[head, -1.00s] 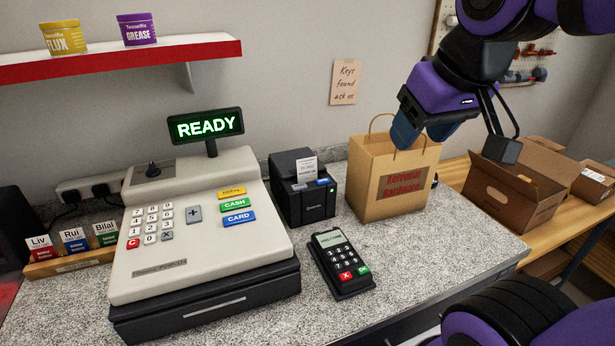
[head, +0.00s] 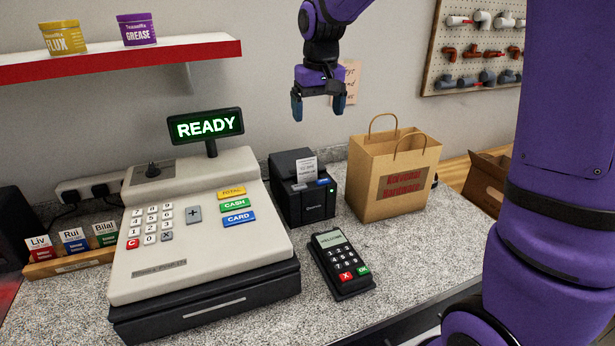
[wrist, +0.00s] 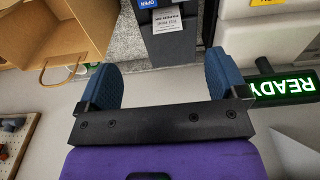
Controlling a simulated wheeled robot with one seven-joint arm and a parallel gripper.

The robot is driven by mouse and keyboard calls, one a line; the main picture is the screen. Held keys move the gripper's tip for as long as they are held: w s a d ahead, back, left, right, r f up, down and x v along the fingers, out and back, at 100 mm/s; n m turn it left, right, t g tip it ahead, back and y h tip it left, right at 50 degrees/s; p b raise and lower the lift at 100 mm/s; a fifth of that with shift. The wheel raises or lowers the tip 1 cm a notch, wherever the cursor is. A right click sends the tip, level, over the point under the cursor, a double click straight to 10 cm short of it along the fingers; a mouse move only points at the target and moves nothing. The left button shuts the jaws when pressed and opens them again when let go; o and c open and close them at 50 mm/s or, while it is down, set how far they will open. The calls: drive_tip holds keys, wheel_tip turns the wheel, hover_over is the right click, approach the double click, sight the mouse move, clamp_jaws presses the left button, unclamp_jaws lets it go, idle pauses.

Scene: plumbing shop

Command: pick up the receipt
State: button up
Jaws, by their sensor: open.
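The receipt (head: 307,169) is a small white printed slip standing up from the slot of the black receipt printer (head: 303,203) on the counter. In the wrist view the receipt (wrist: 170,36) shows beyond my fingertips, between them and a little above. My gripper (head: 318,106) is open and empty, pointing down in the air above and slightly right of the printer. In the wrist view my gripper's two blue fingers (wrist: 158,72) stand wide apart with nothing between them.
A paper bag (head: 390,182) stands right of the printer. A cash register (head: 190,235) with a lit READY display (head: 206,125) is to the left. A card terminal (head: 342,262) lies in front. A red-edged shelf (head: 120,60) juts from the wall at upper left.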

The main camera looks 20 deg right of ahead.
drive_tip(key=g, duration=0.1)
hover_over(306, 160)
wheel_tip(306, 160, down, 6)
drive_tip(key=shift+w+r, duration=0.1)
drive_tip(key=shift+r, duration=0.05)
wheel_tip(306, 160, down, 11)
drive_tip(key=shift+d+r, duration=0.1)
drive_tip(key=shift+r, duration=0.1)
drive_tip(key=c, duration=1)
